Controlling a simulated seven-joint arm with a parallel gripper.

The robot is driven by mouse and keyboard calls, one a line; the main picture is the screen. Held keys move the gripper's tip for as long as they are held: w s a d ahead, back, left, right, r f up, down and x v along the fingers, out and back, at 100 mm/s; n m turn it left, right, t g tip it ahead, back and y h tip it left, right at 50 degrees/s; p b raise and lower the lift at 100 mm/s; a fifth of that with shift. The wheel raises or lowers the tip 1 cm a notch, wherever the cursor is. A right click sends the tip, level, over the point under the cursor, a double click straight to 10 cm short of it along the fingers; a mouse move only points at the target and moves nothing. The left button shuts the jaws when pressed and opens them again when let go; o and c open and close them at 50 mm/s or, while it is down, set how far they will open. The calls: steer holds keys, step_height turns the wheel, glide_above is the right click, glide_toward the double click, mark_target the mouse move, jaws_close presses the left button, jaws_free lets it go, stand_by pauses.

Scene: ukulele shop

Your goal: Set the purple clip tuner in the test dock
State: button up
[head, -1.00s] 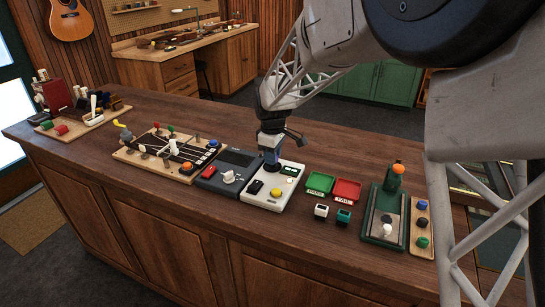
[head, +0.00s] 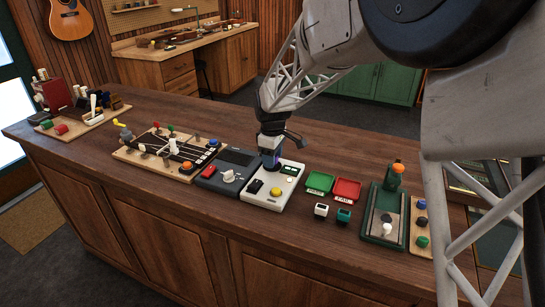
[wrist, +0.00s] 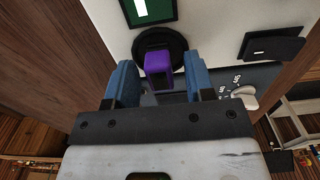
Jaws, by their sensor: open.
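The purple clip tuner (wrist: 158,62) stands at a round black dock (wrist: 177,47) on the white test box (head: 263,203). In the wrist view it sits between the two blue fingers of my gripper (wrist: 160,78), with gaps on both sides. My gripper is open around it. In the head view my gripper (head: 270,162) is down at the back of the white box, and its fingers mostly hide the tuner and the dock. The tuner's lower end is hidden, so I cannot tell how deep it sits.
A dark grey unit (head: 225,180) with a knob adjoins the box on the left. Green (head: 319,183) and red (head: 347,190) trays stand to the right. A white tuner (head: 321,210) and a teal tuner (head: 344,215) stand in front of them. The counter's front edge is clear.

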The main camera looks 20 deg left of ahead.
steer(key=shift+r, duration=0.1)
step_height(320, 180, up, 12)
stand_by(0.7)
stand_by(0.6)
steer(key=shift+d, duration=0.1)
steer(key=s+d+r+m, duration=0.2)
steer(key=s+d+m, duration=0.15)
steer(key=d, duration=0.65)
steer(key=s+d+r+m+t, duration=0.15)
steer(key=s+d, duration=0.25)
steer(key=d, duration=0.7)
steer(key=s+d+r+m, duration=0.3)
steer(key=s+d+m, duration=0.1)
steer(key=d, duration=0.6)
steer(key=s+d+f+m, duration=0.3)
steer(key=s+d+m, duration=0.1)
steer(key=s+d, duration=0.5)
steer(key=s+d+f+m+t, duration=0.1)
steer(key=s+d+f+m, duration=0.2)
steer(key=s+d, duration=0.6)
steer(key=s+m, duration=0.2)
steer(key=s, duration=0.2)
steer(key=shift+s+d+f, duration=0.25)
steer(key=shift+d+f, duration=0.05)
